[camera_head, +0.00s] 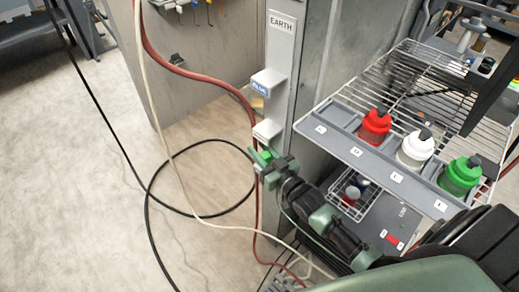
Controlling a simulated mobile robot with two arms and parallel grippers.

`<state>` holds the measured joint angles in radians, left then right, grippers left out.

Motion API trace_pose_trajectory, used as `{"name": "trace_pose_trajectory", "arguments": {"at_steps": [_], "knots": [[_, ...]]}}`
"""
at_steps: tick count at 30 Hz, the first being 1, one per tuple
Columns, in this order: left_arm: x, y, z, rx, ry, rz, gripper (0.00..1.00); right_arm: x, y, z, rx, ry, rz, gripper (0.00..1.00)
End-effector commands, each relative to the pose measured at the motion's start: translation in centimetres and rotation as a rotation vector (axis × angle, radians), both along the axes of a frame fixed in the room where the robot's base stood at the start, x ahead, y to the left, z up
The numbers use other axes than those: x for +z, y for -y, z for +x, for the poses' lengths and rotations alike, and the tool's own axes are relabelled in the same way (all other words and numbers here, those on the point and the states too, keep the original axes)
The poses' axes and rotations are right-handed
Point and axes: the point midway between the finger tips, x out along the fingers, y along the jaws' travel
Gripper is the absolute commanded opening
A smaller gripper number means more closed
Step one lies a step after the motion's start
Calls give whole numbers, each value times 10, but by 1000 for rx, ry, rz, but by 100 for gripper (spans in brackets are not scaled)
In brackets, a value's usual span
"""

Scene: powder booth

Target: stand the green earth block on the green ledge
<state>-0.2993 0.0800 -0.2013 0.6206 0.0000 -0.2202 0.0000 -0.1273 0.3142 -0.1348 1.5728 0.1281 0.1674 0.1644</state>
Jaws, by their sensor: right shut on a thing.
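A grey post (284,70) with an "EARTH" sign (281,24) carries two small ledges. The upper ledge (269,78) has a blue label. The lower ledge (267,130) has a label I cannot read, so I cannot tell by its colour whether it is the green one. The fingers hide part of the block. I cannot tell whether block and ledge touch. My left gripper is not in view.
A wire rack (430,70) on the right has a grey front strip with red (375,127), white (415,150) and green (460,176) bottles. A red hose (205,76) and black and cream cables hang beside the post. The floor (70,190) at left is mostly clear.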

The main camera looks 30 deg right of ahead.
Motion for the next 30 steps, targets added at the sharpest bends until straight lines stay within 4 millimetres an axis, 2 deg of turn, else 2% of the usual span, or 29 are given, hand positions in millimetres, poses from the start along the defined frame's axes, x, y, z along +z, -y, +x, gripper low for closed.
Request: {"name": "trace_pose_trajectory", "arguments": {"at_steps": [30], "knots": [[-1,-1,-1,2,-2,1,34,-5,0,0,0,0,0,0]]}}
